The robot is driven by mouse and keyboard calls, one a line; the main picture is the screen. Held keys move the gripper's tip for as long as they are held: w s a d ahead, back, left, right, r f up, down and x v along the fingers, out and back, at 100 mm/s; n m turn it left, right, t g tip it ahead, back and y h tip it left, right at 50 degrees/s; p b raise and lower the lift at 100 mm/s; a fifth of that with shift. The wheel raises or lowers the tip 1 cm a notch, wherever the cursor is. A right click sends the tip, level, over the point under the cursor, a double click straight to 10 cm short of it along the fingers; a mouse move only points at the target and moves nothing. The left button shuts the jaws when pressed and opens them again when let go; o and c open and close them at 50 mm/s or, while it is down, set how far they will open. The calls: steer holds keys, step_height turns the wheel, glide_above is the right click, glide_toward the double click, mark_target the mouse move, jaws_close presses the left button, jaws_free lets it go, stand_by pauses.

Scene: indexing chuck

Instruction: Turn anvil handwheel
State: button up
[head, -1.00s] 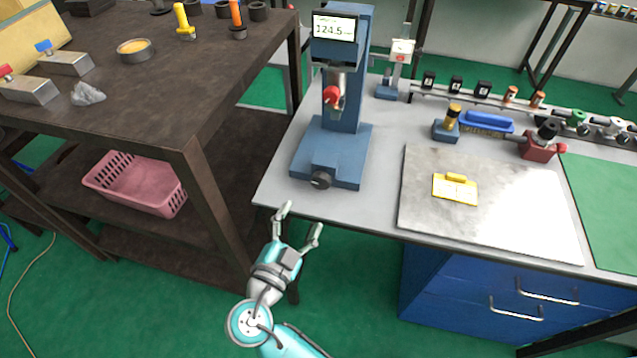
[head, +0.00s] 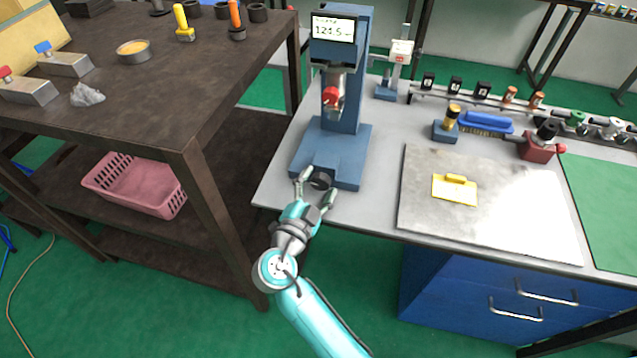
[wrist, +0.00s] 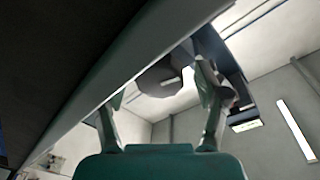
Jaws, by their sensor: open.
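The anvil handwheel (head: 320,181) is a dark round knob low on the front of the blue machine's base (head: 350,165). My gripper (head: 316,184) is open in front of it, with one finger to the left of the knob and the other to its right. In the wrist view the handwheel (wrist: 165,78) shows as a dark rounded shape beyond and between the spread fingers of my gripper (wrist: 160,90). I cannot tell whether either finger touches it. The machine's display (head: 334,28) is lit, and a red knob (head: 331,95) sits below it.
The grey bench edge (head: 370,226) runs just under the handwheel.

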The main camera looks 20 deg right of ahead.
steer(key=shift+w+d, duration=0.15)
steer(key=c, duration=1.2)
steer(key=shift+o, duration=0.2)
steer(key=shift+f+n+t, duration=0.1)
steer(key=shift+n+t, duration=0.2)
steer(key=shift+n, duration=2.7)
steer(key=o, duration=1.2)
steer(key=shift+c, duration=0.2)
